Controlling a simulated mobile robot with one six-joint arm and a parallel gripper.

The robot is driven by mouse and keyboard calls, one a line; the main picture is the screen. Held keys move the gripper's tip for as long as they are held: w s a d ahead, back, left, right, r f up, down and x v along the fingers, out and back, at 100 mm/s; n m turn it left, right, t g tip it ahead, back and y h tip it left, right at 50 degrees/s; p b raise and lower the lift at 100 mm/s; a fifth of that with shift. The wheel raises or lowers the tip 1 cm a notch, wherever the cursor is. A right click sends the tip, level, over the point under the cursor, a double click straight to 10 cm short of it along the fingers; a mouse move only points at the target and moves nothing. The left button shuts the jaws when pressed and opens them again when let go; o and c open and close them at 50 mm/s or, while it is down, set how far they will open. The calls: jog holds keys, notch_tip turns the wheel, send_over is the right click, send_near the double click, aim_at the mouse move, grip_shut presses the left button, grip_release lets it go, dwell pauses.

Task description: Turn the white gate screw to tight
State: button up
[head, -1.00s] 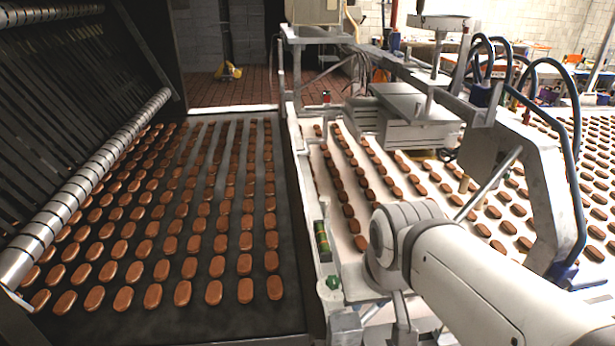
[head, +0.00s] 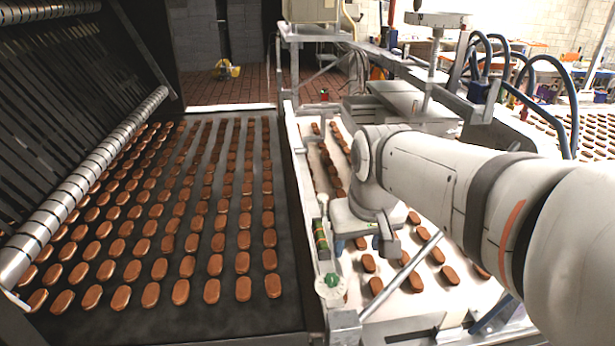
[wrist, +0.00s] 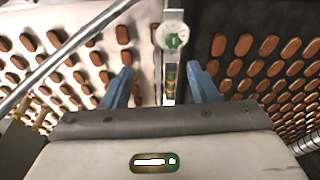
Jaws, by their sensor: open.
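The white gate screw (head: 333,284), a round white knob with a green centre, sits at the near end of the narrow rail between the dark and white belts. It also shows at the top middle of the wrist view (wrist: 172,35). My gripper (wrist: 160,72) is open and empty, with its two blue fingers apart. In the wrist view the screw lies beyond the fingertips, apart from them. In the head view my gripper hangs over the white belt, just beyond and right of the screw. My wrist hides part of the fingers there.
The dark belt (head: 70,322) on the left and the white belt (head: 400,318) on the right carry rows of brown cookies. A metal bar (head: 405,270) slants across the white belt.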

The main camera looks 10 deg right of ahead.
jog(key=w+r, duration=0.2)
jog(key=w, duration=0.8)
jog(key=n+g+b, duration=0.1)
jog(key=n+g, duration=0.2)
jog(key=n, duration=0.1)
send_over(323, 196)
notch_tip(323, 196, down, 10)
jog(key=shift+f, duration=4.05)
jog(key=c, duration=1)
jog(key=shift+m, duration=0.3)
